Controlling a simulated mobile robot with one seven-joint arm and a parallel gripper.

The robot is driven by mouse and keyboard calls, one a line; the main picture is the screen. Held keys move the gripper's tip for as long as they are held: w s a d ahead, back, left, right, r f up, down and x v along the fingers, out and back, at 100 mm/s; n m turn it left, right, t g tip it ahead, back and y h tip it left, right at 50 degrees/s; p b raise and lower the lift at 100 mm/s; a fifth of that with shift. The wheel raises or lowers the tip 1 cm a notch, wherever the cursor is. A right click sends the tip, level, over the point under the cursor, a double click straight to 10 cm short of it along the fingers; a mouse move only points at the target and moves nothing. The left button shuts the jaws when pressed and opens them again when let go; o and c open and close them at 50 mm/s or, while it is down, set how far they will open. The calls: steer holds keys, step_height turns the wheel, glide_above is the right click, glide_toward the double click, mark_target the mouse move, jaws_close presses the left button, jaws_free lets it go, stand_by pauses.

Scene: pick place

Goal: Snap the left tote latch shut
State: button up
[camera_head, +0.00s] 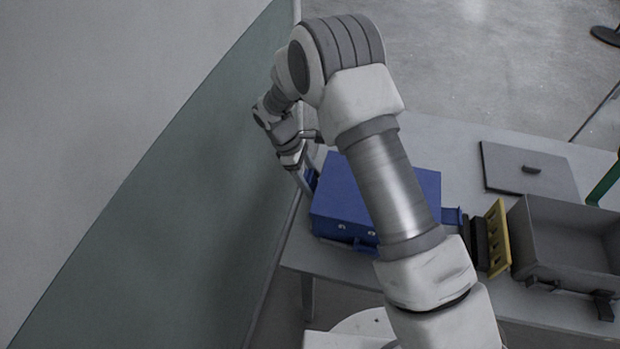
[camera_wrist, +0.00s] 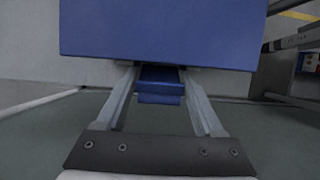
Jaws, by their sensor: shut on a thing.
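The blue tote (camera_head: 345,196) stands closed on the table, partly hidden behind my arm. It also fills the top of the wrist view (camera_wrist: 155,35). The left latch (camera_wrist: 160,86) is a blue tab that sticks out from under the tote's upper edge. In the head view, part of it shows at the tote's left side (camera_head: 311,179). My gripper (camera_head: 302,175) is at that left side, close to the wall. In the wrist view its two fingers (camera_wrist: 160,92) stand on either side of the latch, and it is shut on the latch.
A grey open bin (camera_head: 570,236) stands at the right of the table (camera_head: 455,150), with a yellow rack (camera_head: 497,238) beside it. A flat grey lid (camera_head: 528,170) lies behind. The wall (camera_head: 190,170) rises close on the left.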

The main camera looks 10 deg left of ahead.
mark_target(304, 175)
steer(key=shift+d+r+y, duration=0.1)
steer(key=shift+d+y, duration=0.3)
steer(key=shift+y, duration=0.3)
steer(key=shift+d+y+b, duration=0.1)
steer(key=shift+y+b, duration=0.2)
steer(key=shift+y, duration=0.3)
steer(key=shift+r, duration=0.1)
steer(key=o, duration=1.3)
steer(key=shift+o, duration=0.2)
step_height(304, 175, up, 17)
steer(key=a, duration=0.2)
steer(key=shift+a, duration=0.35)
steer(key=shift+w+r, duration=0.1)
steer(key=shift+w, duration=0.05)
steer(key=shift+c, duration=0.3)
